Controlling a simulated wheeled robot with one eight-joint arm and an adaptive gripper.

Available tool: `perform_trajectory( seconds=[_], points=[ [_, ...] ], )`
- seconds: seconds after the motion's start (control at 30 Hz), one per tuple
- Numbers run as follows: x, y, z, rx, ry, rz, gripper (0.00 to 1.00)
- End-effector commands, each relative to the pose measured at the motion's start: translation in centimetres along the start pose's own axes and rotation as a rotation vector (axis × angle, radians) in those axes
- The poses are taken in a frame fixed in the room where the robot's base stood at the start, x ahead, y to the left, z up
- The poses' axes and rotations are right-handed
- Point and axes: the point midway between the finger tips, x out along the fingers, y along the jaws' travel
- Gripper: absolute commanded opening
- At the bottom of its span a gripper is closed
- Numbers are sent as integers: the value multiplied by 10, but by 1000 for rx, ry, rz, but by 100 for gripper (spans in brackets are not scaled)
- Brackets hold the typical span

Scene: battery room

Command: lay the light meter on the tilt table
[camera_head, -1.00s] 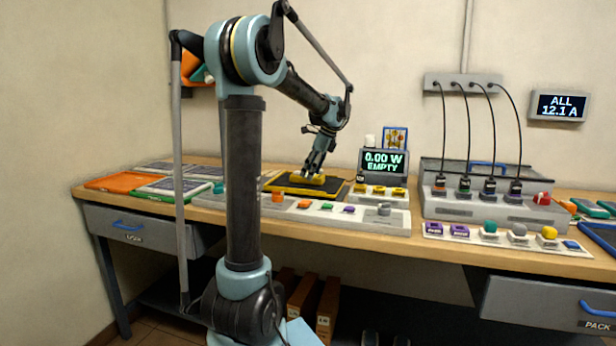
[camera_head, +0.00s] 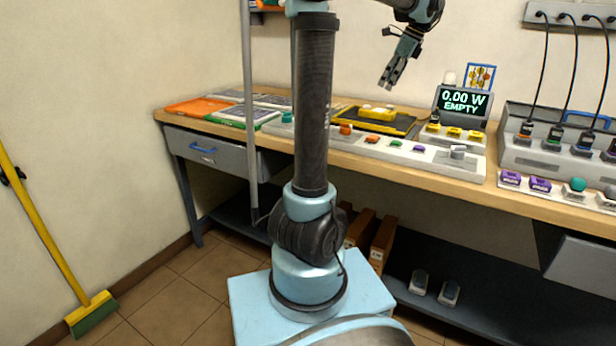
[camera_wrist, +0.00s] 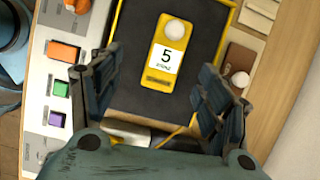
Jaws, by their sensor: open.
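The light meter is a yellow block (camera_head: 377,114) with a white dome, lying flat on the dark top of the tilt table (camera_head: 405,124). In the wrist view the meter (camera_wrist: 158,78) shows a white label with a 5, its dome toward the top of the picture. The tilt table (camera_wrist: 134,62) has a black surface and yellow edges there. My gripper (camera_head: 389,82) is raised above the table, apart from the meter. In the wrist view my gripper (camera_wrist: 161,68) has its fingers spread wide and nothing between them.
A display (camera_head: 463,105) reading 0.00 W EMPTY stands right of the tilt table. A grey strip with coloured blocks (camera_head: 400,146) runs along its front. A corded charger unit (camera_head: 550,150) is at the right. An orange panel (camera_head: 198,107) lies at the left. Above the table is free room.

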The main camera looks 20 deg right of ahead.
Motion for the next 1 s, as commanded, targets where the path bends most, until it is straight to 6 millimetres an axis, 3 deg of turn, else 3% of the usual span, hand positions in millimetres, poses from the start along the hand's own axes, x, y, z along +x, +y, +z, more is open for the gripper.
perform_trajectory(
  seconds=[0.2,0.5,0.77,1.0],
  points=[
    [46,69,65,-341,52,33,70],
    [114,182,117,-868,120,83,70],
    [174,278,124,-1331,165,128,70],
    [231,358,103,-1761,201,171,70]
  ],
)
